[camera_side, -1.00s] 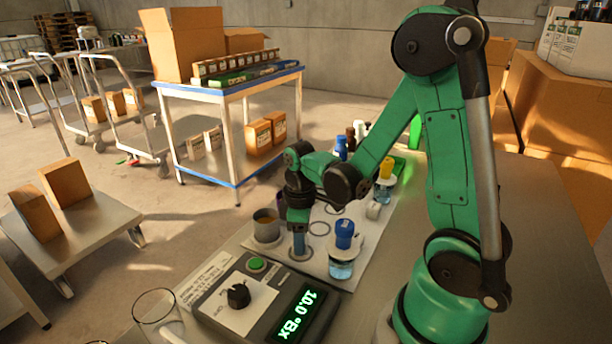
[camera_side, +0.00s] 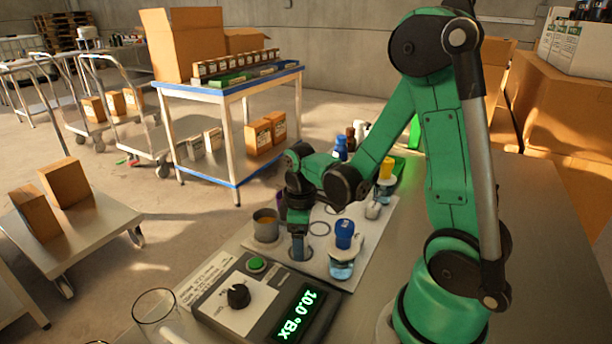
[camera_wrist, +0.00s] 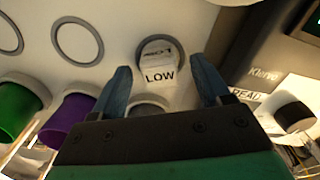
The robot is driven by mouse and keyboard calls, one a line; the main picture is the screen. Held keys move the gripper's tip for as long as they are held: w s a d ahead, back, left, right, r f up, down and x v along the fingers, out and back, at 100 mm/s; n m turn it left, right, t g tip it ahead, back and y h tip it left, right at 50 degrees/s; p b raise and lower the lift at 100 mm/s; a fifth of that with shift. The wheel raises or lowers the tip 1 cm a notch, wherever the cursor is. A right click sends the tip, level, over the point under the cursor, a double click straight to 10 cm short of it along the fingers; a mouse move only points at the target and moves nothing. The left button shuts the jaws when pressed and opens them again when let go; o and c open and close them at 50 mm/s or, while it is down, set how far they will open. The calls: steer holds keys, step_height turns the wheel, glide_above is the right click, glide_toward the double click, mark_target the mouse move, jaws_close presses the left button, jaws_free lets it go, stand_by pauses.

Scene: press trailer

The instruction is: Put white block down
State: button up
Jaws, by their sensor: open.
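In the wrist view a small white block (camera_wrist: 160,72) with "LOW" in black letters sits at a ring mark on the pale board (camera_wrist: 115,22). My gripper (camera_wrist: 163,80) is open, with one blue-grey finger on each side of the block's near end. In the side view my gripper (camera_side: 298,246) points down at the board, beside the grey instrument; I cannot make out the block between the fingers there.
The instrument (camera_side: 262,300) with green button, black knob and lit display stands nearest. A blue-capped jar (camera_side: 342,262) is just right of my gripper, and a grey cup (camera_side: 266,225) just left. Empty rings (camera_wrist: 78,42) lie beside the block. A purple-capped container (camera_wrist: 68,122) is close by.

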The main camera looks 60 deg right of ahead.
step_height(320, 180, up, 12)
steer(key=a+m+t, duration=0.4)
steer(key=a+t, duration=0.3)
steer(key=a, duration=0.2)
steer(key=shift+w+m, duration=0.3)
steer(key=shift+w, duration=0.15)
steer(key=shift+r, duration=0.1)
stand_by(0.8)
